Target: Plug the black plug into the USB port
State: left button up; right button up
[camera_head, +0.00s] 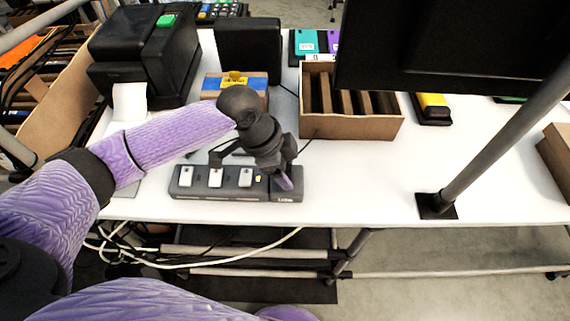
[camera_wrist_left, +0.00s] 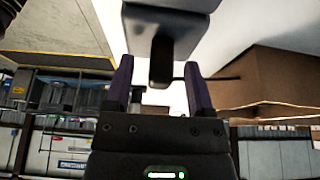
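A long grey power strip (camera_head: 235,195) with several sockets lies along the table's front edge, with white plugs (camera_head: 215,178) in some sockets. My left gripper (camera_head: 284,182) points down over its right end, hiding what is under it. In the left wrist view, the purple fingers (camera_wrist_left: 158,64) stand apart. A narrow black piece (camera_wrist_left: 160,62), apparently the black plug, shows between them with a gap on each side. It meets a dark grey block (camera_wrist_left: 170,20), possibly the strip's end. I cannot make out the USB port. My right gripper is not in view.
An open carton (camera_head: 350,124) with dividers stands behind the strip. A black printer (camera_head: 145,50) is at the back left, and a dark monitor (camera_head: 450,45) on a pole stands at the right. The white table (camera_head: 365,180) is clear right of the strip.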

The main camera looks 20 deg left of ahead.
pick_arm(q)
jog(key=p+v, duration=0.3)
jog(key=v, duration=0.7)
jog(key=shift+f, duration=0.15)
